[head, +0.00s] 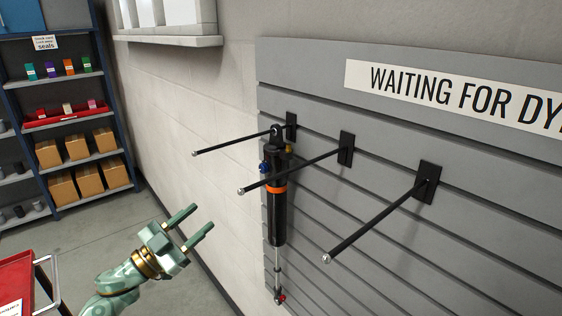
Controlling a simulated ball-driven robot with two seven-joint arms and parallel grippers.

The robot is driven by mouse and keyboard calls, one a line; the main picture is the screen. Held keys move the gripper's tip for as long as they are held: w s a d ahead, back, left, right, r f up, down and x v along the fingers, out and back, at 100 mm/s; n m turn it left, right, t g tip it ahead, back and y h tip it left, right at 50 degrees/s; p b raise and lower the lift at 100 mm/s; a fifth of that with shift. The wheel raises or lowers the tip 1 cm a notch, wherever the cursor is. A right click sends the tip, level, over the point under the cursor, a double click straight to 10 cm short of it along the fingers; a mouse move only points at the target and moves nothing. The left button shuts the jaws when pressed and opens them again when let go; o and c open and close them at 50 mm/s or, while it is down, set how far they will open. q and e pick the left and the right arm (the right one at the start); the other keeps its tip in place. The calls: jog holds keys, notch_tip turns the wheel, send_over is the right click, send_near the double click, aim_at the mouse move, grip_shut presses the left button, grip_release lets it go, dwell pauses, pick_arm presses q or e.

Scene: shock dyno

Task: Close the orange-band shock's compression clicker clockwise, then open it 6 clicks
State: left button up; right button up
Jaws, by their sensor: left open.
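The orange-band shock (277,200) hangs upright by its top eye from the leftmost black peg (237,142) on the grey slatted wall panel. It has a black body with an orange band (276,189). A blue knob (264,168) shows on the left of its upper part, and a brass-coloured fitting (289,149) on the right. A red knob (281,298) is at the bottom of its shaft. I cannot tell from the picture which is the compression clicker. My left gripper (199,221) is open and empty, left of the shock and apart from it. My right gripper is out of view.
Two more pegs, the middle one (295,170) and the right one (375,222), stick out bare; the middle one crosses in front of the shock. A shelf rack (62,125) with boxes stands at the back left. A red cart (18,283) is at lower left.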

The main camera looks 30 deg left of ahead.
pick_arm(q)
jog(key=n+h, duration=0.1)
jog(key=n, duration=0.1)
jog(key=n+h+p, duration=0.1)
jog(key=p, duration=0.1)
send_near(261, 170)
jog(key=x, duration=0.7)
jog(key=shift+w+d+r, duration=0.2)
jog(key=shift+w, duration=0.1)
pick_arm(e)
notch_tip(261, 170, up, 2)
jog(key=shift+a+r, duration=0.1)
pick_arm(q)
grip_shut()
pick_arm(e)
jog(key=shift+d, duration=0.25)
